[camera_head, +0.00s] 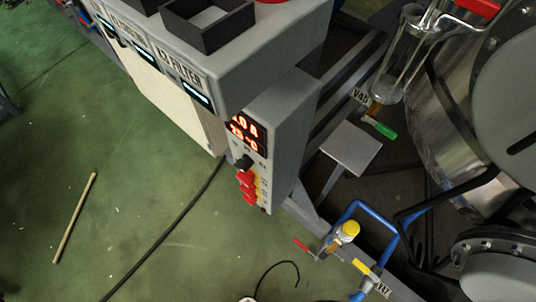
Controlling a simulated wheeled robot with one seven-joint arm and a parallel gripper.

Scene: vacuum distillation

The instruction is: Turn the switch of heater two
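A grey control box (284,125) stands near the middle of the head view, its narrow front facing left. Its front carries a red-lit display (245,133) with an amp reading above and a °C reading below. Under the display is a black knob (243,162). Below that are red switches (247,186) on a yellow strip. The small labels beside them are too small to read, so I cannot tell which one belongs to heater two. My gripper does not show in this view.
A grey cabinet (232,72) with lit small displays adjoins the box, a dark open tray (207,22) on top. Right are a glass vessel (409,60), a green-handled valve (380,127), blue pipes (379,221) and a metal tank. Green floor at left holds a stick (75,218) and cable.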

